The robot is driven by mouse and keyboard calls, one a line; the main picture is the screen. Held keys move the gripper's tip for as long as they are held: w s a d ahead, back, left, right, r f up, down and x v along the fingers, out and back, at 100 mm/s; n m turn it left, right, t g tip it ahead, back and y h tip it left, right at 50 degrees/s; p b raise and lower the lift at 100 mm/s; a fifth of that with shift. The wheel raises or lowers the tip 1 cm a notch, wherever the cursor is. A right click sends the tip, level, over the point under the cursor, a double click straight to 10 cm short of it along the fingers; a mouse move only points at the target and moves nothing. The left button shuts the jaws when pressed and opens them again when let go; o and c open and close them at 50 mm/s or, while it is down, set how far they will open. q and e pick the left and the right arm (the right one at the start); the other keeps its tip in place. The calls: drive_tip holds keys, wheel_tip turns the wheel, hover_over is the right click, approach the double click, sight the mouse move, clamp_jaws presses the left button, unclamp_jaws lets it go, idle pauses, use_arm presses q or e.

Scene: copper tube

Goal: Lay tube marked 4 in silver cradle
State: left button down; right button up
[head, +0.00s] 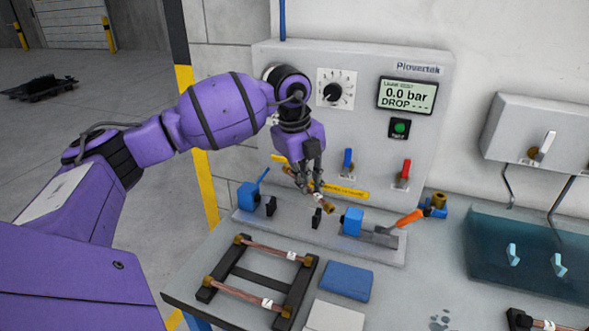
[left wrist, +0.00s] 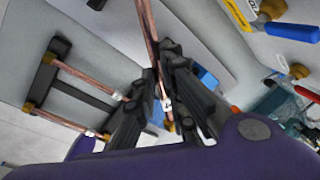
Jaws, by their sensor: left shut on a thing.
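My left gripper (head: 309,187) is shut on a copper tube (head: 320,200) with brass ends. It holds the tube tilted above the bench fixture. In the left wrist view the tube (left wrist: 146,22) runs between the fingers, with a white label near its lower brass end; I cannot read the number. Below it is a silver-grey base plate (head: 290,228) with black supports (head: 316,218) and blue end blocks (head: 352,221); this looks like the silver cradle. The tube appears clear of the supports. My right gripper is not in view.
A black rack (head: 235,270) with two more labelled copper tubes stands at the front left. A blue pad (head: 346,281) lies beside it. An orange-handled clamp (head: 408,218) is at the plate's right end. The gauge panel (head: 450,110) rises behind, and a teal tray (head: 480,265) is at right.

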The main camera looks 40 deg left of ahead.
use_arm(q)
drive_tip(key=a+n, duration=0.1)
drive_tip(key=n, duration=0.1)
drive_tip(key=a+n, duration=0.1)
drive_tip(key=n, duration=0.1)
drive_tip(key=w+a+r+n+y, duration=0.1)
drive_tip(key=n, duration=0.1)
drive_tip(key=shift+w+a, duration=0.1)
drive_tip(key=shift+a, duration=0.05)
drive_tip(key=shift+a+n, duration=0.4)
drive_tip(key=shift+n, duration=0.4)
wheel_tip(320, 180, down, 8)
drive_tip(key=shift+f+b, duration=0.25)
drive_tip(key=shift+b, duration=0.3)
drive_tip(key=shift+f+t, duration=0.3)
drive_tip(key=shift+f, duration=0.15)
